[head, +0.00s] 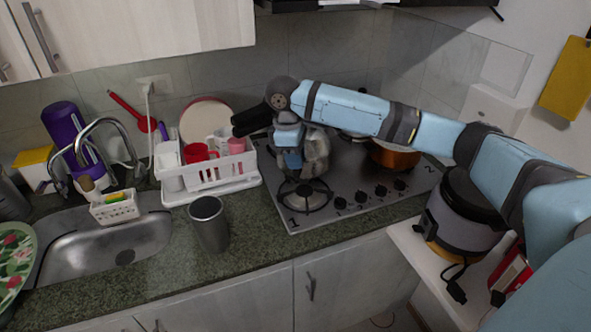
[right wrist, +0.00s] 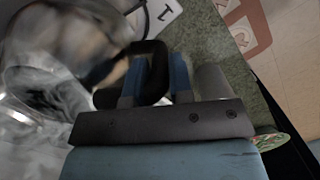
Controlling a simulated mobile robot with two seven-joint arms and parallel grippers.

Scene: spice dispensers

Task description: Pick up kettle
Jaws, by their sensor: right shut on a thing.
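The kettle (head: 317,152) is shiny metal and stands over the left part of the hob, partly hidden behind my right gripper. Its blurred metal body fills the left of the right wrist view (right wrist: 50,75). My right gripper (head: 291,160) reaches down beside it. In the right wrist view, the blue fingers (right wrist: 156,80) are shut on the kettle's black handle (right wrist: 152,55). I cannot tell whether the kettle's base touches the hob. My left gripper is not in view.
A white dish rack (head: 215,178) with cups stands left of the hob (head: 345,195). A grey tumbler (head: 209,225) stands on the counter in front. An orange pot (head: 395,157) is at the hob's right. The sink (head: 110,250) lies left.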

